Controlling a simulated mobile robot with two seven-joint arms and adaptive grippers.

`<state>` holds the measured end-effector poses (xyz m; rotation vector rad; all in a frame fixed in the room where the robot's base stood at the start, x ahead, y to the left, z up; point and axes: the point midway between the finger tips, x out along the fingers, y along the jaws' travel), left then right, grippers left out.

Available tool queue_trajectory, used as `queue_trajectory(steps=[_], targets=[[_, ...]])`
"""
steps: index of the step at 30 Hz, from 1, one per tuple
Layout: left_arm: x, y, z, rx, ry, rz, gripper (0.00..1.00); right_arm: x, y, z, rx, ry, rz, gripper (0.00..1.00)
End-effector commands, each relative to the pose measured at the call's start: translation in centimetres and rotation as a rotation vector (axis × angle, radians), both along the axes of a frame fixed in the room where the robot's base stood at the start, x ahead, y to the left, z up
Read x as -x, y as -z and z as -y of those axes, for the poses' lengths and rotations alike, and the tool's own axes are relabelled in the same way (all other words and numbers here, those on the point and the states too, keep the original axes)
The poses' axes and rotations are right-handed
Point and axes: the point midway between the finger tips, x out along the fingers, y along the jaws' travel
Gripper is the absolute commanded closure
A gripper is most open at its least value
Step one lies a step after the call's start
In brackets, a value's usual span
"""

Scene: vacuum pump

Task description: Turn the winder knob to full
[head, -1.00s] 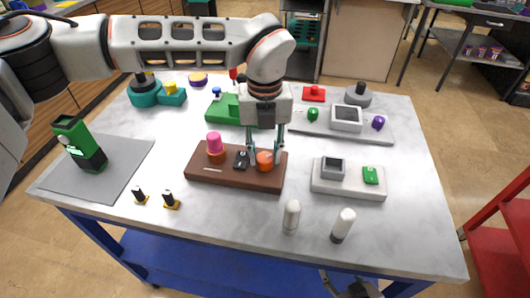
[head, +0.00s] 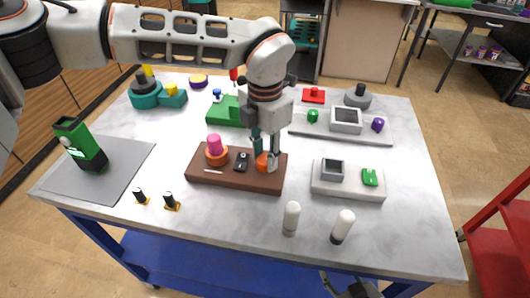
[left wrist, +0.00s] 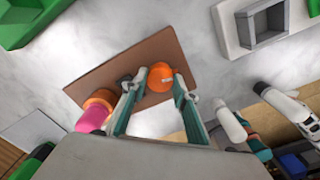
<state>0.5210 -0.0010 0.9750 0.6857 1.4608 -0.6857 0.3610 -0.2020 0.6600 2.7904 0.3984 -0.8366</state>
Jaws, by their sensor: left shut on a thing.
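The orange winder knob (head: 264,163) sits at the right end of a brown base (head: 235,181). My left gripper (head: 266,160) points down over the knob with a finger on each side, shut on it. The left wrist view shows the orange knob (left wrist: 160,77) between the fingertips, with a pale mark on its top. A small black part with a pale mark (head: 241,161) stands left of the knob. A pink cylinder on an orange ring (head: 215,146) stands at the base's left end. My right gripper (head: 350,288) is only partly seen at the bottom edge.
A white panel (head: 348,190) with a grey frame and green piece lies right of the base. Two white cylinders (head: 291,217) stand in front, two small black-yellow pieces (head: 171,201) front left. A green device (head: 82,146) stands on a grey mat. Green blocks (head: 224,112) sit behind.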

Motion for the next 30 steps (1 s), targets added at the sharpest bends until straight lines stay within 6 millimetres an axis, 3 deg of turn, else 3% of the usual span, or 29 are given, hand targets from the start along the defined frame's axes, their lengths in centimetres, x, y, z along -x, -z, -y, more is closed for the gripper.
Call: queue_trajectory(steps=[30], targets=[[-0.1, -0.3, 0.1, 0.001, 0.964, 0.005, 0.93, -0.3, -2.7, 0.0, -0.001, 0.0, 0.01, 0.6]])
